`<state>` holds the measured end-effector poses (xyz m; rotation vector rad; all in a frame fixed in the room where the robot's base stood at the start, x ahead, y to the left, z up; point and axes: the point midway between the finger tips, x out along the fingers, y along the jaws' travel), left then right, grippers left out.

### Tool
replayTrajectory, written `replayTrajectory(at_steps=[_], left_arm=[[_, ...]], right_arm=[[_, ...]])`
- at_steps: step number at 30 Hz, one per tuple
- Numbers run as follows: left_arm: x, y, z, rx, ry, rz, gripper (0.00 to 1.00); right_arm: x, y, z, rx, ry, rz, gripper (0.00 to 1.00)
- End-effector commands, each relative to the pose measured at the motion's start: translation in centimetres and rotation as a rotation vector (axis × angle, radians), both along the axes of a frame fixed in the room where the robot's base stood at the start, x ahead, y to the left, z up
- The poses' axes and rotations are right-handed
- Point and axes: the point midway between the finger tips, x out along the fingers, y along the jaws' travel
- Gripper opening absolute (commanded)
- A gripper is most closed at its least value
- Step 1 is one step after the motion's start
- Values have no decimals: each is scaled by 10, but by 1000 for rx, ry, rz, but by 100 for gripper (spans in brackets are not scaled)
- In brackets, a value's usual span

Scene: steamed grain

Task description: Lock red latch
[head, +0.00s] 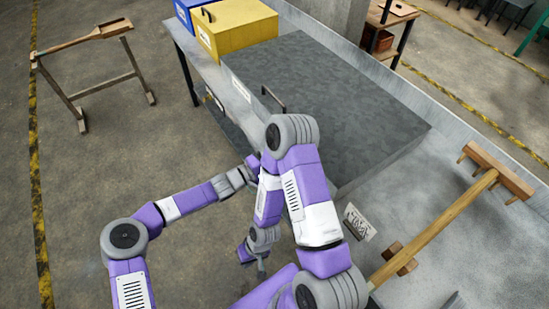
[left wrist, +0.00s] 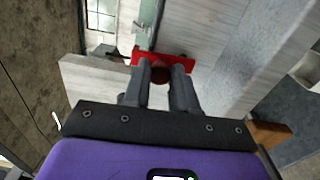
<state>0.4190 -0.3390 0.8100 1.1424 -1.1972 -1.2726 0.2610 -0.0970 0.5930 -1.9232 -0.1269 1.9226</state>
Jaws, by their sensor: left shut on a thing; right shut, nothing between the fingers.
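The red latch (left wrist: 184,59) shows in the left wrist view as a short red bar across a pale green-grey strip, next to a light grey panel. My left gripper (left wrist: 160,78) is shut on it, with both fingers close together at the bar's lower edge. The latch is not visible in the head view, where my arms cover that area by the large grey box (head: 325,85). Whether the latch is locked cannot be told. My right gripper (head: 262,268) hangs low near the bottom middle of the head view, shut and empty, apart from the box.
A yellow bin (head: 240,28) and a blue bin (head: 186,14) stand at the table's far end. A wooden rake (head: 435,232) lies on the right. A wooden stand (head: 105,82) with a shovel is at left.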

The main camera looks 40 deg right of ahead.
Motion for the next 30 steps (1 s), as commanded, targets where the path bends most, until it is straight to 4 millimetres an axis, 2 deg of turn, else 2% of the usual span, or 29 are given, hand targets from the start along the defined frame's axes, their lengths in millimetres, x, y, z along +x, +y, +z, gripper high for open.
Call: replayTrajectory(at_steps=[9, 21, 22, 27, 30], left_arm=[[-1, -2, -1, -2, -72, -3, 0], [-2, -2, -1, -2, -79, -4, 0], [-2, -2, -1, -2, -79, -5, 28], [-2, -2, 0, -3, -78, -5, 52], [-2, -2, 0, -3, -77, -5, 52]], right_arm=[[0, 0, -5, 0, 0, 0, 0], [0, 0, -5, 0, 0, 0, 0], [0, 0, -5, 0, 0, 0, 0], [0, 0, -5, 0, 0, 0, 0], [0, 0, -5, 0, 0, 0, 0]])
